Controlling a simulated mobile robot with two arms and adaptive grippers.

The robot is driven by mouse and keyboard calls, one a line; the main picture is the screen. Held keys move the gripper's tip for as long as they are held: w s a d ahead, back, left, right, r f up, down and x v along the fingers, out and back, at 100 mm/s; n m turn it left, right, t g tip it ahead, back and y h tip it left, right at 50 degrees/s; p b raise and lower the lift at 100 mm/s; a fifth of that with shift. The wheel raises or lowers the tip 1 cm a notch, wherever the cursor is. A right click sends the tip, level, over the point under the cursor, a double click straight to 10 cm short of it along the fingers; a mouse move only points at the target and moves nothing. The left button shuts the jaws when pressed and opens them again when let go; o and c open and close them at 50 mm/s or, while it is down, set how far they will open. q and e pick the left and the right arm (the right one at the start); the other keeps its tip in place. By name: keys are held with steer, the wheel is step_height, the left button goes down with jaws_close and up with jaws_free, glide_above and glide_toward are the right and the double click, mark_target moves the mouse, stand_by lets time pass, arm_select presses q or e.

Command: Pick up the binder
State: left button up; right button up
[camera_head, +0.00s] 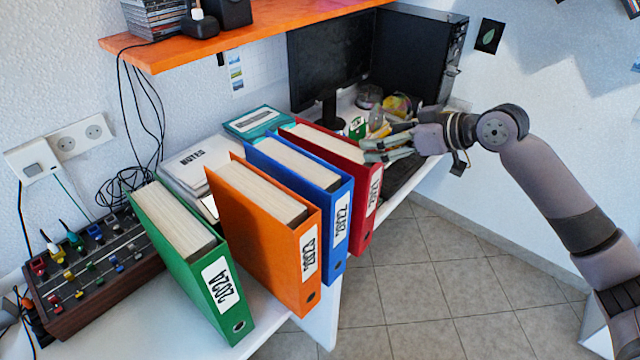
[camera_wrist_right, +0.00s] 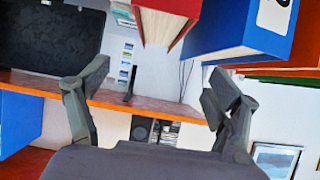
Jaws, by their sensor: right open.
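Several binders stand upright in a row on the white desk: a green binder (camera_head: 190,270) labelled 2024, an orange binder (camera_head: 265,240) labelled 2023, a blue binder (camera_head: 310,200) labelled 2022 and a red binder (camera_head: 345,165). My right gripper (camera_head: 385,148) is open and empty, just right of the red binder's upper part; contact cannot be told. In the right wrist view, the open fingers (camera_wrist_right: 157,75) have nothing between them. The red binder (camera_wrist_right: 168,20) and blue binder (camera_wrist_right: 238,30) show beyond them. My left gripper is out of view.
An orange shelf (camera_head: 230,38) hangs above the desk. A monitor (camera_head: 330,65) and black computer case (camera_head: 415,50) stand behind my gripper. Notebooks (camera_head: 195,170) lie behind the binders, and a slider box (camera_head: 90,270) is at left. Tiled floor (camera_head: 440,270) is clear in front.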

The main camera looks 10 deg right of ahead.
mark_target(336, 143)
steer(key=p+x, duration=0.1)
steer(key=x, duration=0.4)
steer(key=shift+w+a+r+p, duration=0.1)
steer(key=shift+a+p, duration=0.05)
steer(key=shift+p, duration=0.15)
steer(key=p+x, duration=0.1)
steer(key=x, duration=0.3)
steer(key=shift+w+f, duration=0.2)
steer(key=shift+f, duration=0.05)
steer(key=shift+w+a+f, duration=0.2)
steer(key=shift+w, duration=0.05)
steer(key=shift+w+a+f+p, duration=0.15)
steer(key=shift+w+a+p, duration=0.1)
steer(key=shift+p, duration=0.1)
steer(key=p+x, duration=0.1)
steer(key=x, duration=0.2)
steer(key=shift+w+f, duration=0.15)
steer(key=shift+w, duration=0.1)
steer(key=shift+w+a+f, duration=0.25)
steer(key=shift+w, duration=0.05)
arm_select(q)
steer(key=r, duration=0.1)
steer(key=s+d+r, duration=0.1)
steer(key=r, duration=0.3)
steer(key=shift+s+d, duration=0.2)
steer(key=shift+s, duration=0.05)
arm_select(e)
steer(key=shift+c, duration=0.5)
